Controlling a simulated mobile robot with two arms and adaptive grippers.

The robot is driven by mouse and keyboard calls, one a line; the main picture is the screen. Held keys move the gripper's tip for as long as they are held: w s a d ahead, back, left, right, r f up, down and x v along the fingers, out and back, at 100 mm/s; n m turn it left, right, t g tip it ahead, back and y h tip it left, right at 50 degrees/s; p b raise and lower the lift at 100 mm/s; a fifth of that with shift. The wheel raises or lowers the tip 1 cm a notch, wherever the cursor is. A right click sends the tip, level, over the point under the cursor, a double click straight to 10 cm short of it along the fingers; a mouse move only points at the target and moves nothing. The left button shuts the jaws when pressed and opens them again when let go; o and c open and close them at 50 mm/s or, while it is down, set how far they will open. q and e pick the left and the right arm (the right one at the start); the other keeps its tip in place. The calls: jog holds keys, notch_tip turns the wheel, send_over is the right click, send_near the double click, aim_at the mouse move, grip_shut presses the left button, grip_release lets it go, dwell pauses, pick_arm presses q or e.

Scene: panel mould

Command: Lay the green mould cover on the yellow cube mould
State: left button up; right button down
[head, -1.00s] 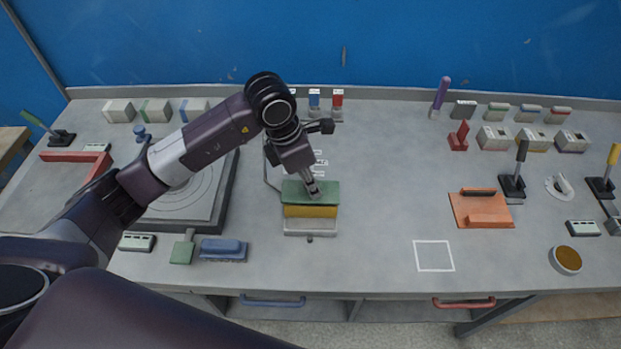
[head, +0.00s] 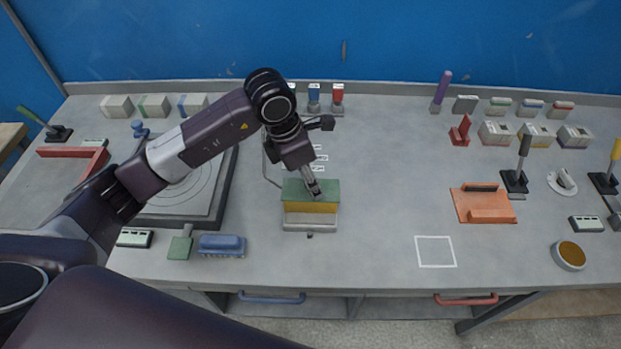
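The green mould cover (head: 297,189) is a flat green slab at the middle of the table in the head view. It lies over the yellow cube mould (head: 310,208), whose yellow front shows just below the cover's near edge, above a grey base. From this angle I cannot tell whether the cover is fully seated. My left gripper (head: 315,190) points down with its fingertips at the top of the cover. The fingers look close together, but their grip is too small to make out. My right gripper is not in view.
A round turntable-like plate (head: 180,205) stands left of the mould, with a blue brush-like block (head: 222,245) in front. An orange plate with a handle (head: 483,205) lies at right. A white square outline (head: 435,252) marks bare table. The table between mould and orange plate is clear.

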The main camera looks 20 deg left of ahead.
aim_at(297, 194)
pick_arm(q)
jog(key=shift+r+p, duration=0.25)
jog(key=shift+p, duration=0.1)
jog(key=b+v, duration=0.2)
jog(key=v, duration=1)
jog(key=shift+r, duration=0.35)
jog(key=shift+f, duration=0.1)
